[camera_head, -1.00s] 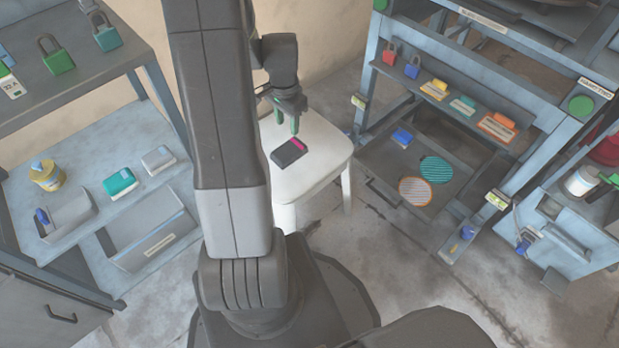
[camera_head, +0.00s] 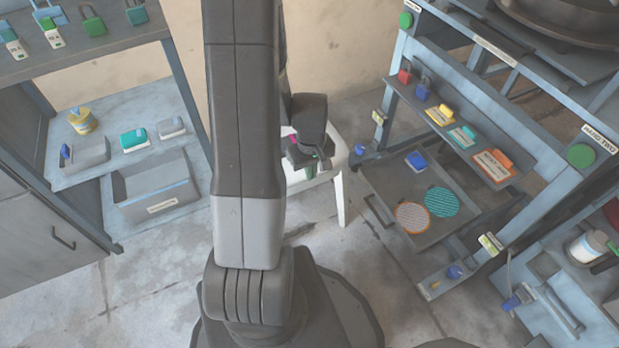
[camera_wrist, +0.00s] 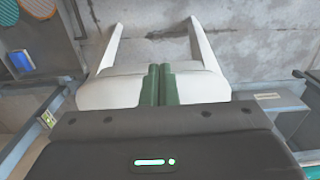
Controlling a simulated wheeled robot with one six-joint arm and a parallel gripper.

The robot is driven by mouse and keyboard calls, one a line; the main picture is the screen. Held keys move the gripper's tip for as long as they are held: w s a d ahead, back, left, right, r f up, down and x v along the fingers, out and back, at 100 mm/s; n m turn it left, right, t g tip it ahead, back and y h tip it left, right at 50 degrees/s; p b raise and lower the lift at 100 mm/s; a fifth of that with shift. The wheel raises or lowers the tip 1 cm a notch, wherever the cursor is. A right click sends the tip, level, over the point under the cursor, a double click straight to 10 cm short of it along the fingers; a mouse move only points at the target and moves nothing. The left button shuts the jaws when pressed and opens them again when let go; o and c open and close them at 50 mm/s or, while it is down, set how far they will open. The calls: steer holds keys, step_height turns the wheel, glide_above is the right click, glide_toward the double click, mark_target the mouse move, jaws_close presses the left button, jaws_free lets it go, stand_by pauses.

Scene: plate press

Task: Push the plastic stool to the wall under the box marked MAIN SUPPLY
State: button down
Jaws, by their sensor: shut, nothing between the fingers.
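The white plastic stool (camera_head: 341,178) stands on the floor beyond my arm in the head view, mostly hidden by it. Its seat (camera_wrist: 108,90) and two legs also show in the wrist view. My gripper (camera_head: 318,168) is at the stool, low over or against its seat; I cannot tell whether it touches. In the wrist view its green fingers (camera_wrist: 159,84) are together with nothing between them, overlapping the seat. The box marked MAIN SUPPLY is not in view.
A beige wall (camera_head: 345,45) stands behind the stool. A blue-grey rack with a low drawer (camera_head: 385,195) is close on the right. A shelf unit with a grey bin (camera_head: 155,190) is on the left. Bare concrete floor (camera_head: 350,260) lies between.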

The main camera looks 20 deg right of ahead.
mark_target(305, 181)
steer(key=shift+w+a+f+b, duration=0.1)
steer(key=shift+w+f+b, duration=0.6)
steer(key=shift+f, duration=0.85)
steer(key=shift+w+f+b, duration=0.65)
steer(key=shift+f, duration=0.85)
steer(key=shift+w+a+f+b, duration=0.1)
steer(key=shift+w+f+b, duration=0.6)
steer(key=shift+f, duration=0.85)
